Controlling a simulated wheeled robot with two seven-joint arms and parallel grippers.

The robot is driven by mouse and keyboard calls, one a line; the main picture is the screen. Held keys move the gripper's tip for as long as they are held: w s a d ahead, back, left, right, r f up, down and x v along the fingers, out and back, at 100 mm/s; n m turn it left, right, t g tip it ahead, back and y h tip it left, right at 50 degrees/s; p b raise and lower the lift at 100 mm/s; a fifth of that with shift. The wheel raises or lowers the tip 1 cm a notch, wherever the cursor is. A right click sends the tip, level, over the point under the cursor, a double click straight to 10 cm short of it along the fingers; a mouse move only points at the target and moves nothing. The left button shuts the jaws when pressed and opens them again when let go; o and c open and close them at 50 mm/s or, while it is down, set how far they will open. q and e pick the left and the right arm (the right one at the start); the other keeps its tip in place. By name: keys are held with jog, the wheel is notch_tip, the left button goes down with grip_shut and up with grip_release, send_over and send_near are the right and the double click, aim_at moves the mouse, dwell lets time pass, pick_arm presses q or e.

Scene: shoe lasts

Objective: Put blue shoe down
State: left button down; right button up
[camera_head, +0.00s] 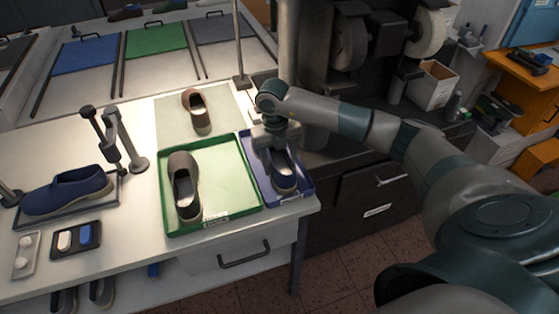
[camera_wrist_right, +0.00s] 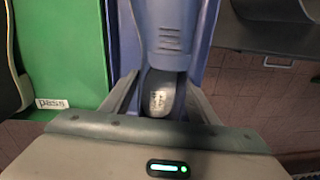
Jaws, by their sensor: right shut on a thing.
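A blue shoe (camera_head: 284,172) is in the blue tray (camera_head: 304,187) at the table's right end, its opening toward the front. My right gripper (camera_head: 277,142) is over the shoe's far part and shut on it. In the right wrist view, the blue shoe (camera_wrist_right: 166,40) lies between the two fingers, with its grey inside facing up. Whether the shoe's sole touches the tray floor cannot be seen. My left gripper is not in view.
A green tray (camera_head: 255,190) with a brown shoe (camera_head: 184,185) stands just left of the blue tray. Another brown shoe (camera_head: 198,110) lies on a pale mat behind. A larger blue shoe (camera_head: 68,191) rests on a stand at left. A metal post (camera_head: 240,50) rises behind the trays.

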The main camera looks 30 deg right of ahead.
jog(key=shift+f, duration=0.2)
jog(key=shift+f, duration=0.15)
jog(key=o, duration=1.3)
jog(key=shift+o, duration=0.2)
jog(key=shift+r, duration=0.2)
